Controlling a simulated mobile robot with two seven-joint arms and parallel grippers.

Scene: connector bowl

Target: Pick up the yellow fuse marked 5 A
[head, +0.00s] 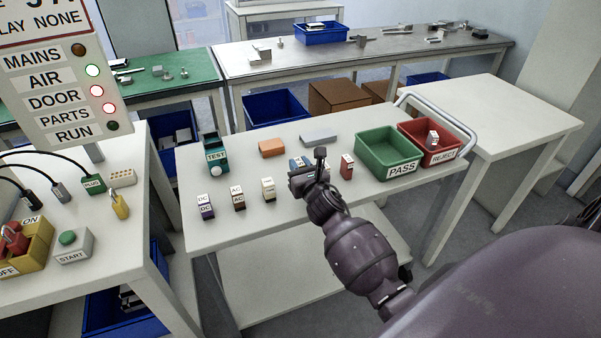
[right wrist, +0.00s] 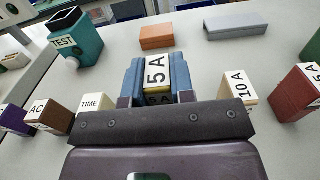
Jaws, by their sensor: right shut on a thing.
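The yellow fuse marked 5 A (right wrist: 155,73) shows in the right wrist view, upright between the two blue finger pads of my right gripper (right wrist: 157,82). The gripper is shut on it, one pad against each side. Its white label faces up and yellow shows on its near face. In the head view my right gripper (head: 306,170) is over the middle of the white table (head: 290,228) and hides the fuse. I cannot tell whether the fuse still touches the table. My left gripper is not in view.
Close beside the gripper stand the TIME block (right wrist: 90,103) and the 10 A block (right wrist: 239,87). A red block (head: 346,167) stands further right, before the green PASS bin (head: 389,152) and red REJECT bin (head: 441,143). The teal TEST holder (head: 215,155) is back left.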

